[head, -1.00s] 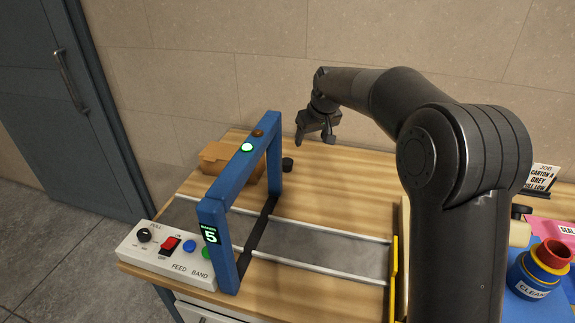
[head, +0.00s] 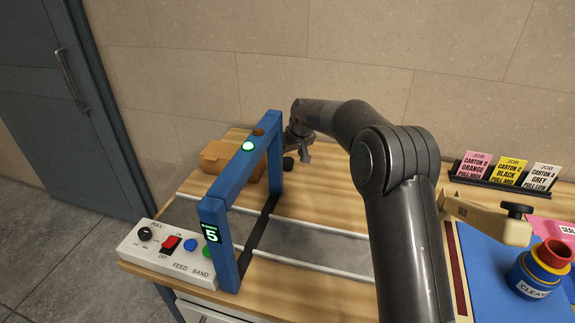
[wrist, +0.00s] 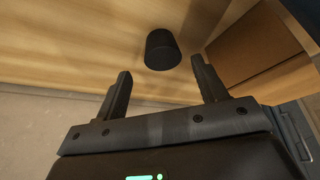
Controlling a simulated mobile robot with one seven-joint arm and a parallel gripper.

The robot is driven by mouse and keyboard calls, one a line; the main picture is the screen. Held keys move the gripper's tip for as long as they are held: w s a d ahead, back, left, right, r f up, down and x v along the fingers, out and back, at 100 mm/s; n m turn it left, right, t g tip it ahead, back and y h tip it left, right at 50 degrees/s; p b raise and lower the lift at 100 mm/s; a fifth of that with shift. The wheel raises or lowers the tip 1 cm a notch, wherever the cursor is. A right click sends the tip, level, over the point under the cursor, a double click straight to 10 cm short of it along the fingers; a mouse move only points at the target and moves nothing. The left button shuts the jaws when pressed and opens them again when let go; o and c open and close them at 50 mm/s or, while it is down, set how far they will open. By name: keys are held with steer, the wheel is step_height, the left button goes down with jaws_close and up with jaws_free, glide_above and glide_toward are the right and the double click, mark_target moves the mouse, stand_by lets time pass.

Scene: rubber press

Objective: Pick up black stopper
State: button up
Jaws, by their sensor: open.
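The black stopper (head: 288,163) is a small dark cylinder on the wooden table, just right of the blue frame's far post. In the wrist view the black stopper (wrist: 162,49) lies ahead of the fingertips, between their lines and apart from both. My gripper (head: 301,152) is close above and beside the stopper in the head view. Its two fingers are spread and empty in the wrist view (wrist: 162,80).
A blue frame (head: 228,182) with a lit green lamp stands over the grey track (head: 320,249), left of my gripper. A cardboard box (head: 222,160) sits behind it. A control box (head: 168,252) is at front left. Job cards (head: 510,170) stand at right.

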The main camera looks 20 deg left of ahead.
mark_target(287, 160)
steer(key=x, duration=0.4)
steer(key=shift+s+a+f, duration=0.1)
steer(key=shift+s, duration=0.2)
steer(key=c, duration=1)
